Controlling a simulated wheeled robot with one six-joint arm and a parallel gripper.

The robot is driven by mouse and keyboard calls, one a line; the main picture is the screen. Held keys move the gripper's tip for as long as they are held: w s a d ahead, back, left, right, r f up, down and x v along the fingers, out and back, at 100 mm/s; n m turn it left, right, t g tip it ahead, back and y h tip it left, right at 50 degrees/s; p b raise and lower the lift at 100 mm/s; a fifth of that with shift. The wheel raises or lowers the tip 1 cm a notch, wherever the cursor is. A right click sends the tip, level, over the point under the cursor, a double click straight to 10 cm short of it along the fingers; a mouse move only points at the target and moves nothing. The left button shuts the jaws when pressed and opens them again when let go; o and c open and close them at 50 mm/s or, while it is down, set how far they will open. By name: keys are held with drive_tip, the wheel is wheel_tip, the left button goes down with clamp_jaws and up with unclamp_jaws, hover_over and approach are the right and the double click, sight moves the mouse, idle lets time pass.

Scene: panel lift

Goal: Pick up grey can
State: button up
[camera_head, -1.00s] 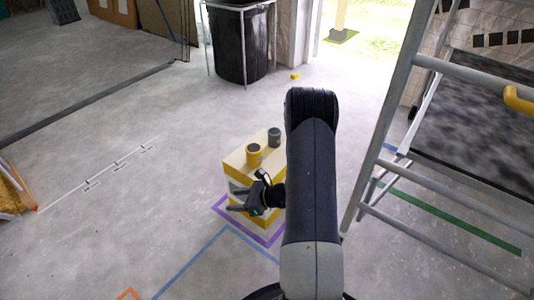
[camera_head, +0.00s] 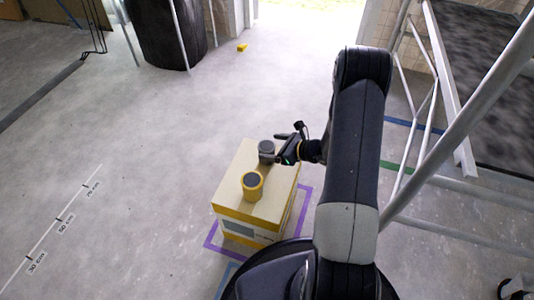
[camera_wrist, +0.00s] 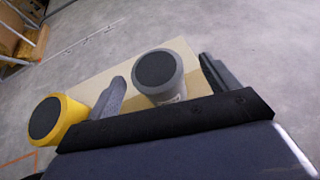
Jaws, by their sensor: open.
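The grey can (camera_head: 266,149) stands upright near the far end of the top of a cream and yellow box (camera_head: 236,188). My gripper (camera_head: 279,146) is at the can from the right side, its jaws open. In the wrist view the grey can (camera_wrist: 160,77), with a dark top, stands between the two spread fingers (camera_wrist: 163,86). I cannot tell whether either finger touches it. A yellow can (camera_head: 253,187) with a dark top stands nearer on the same box. It shows in the wrist view just outside the left finger (camera_wrist: 58,118).
Purple tape (camera_head: 304,205) marks the floor around the box. A metal frame (camera_head: 465,105) stands at the right, close to my arm. A black bin (camera_head: 168,32) stands at the back. The floor left of the box is clear.

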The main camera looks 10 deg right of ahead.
drive_tip(key=b+x, duration=0.1)
drive_tip(key=x, duration=0.3)
drive_tip(key=shift+w+a, duration=0.15)
drive_tip(key=shift+a, duration=0.2)
drive_tip(key=c, duration=1.2)
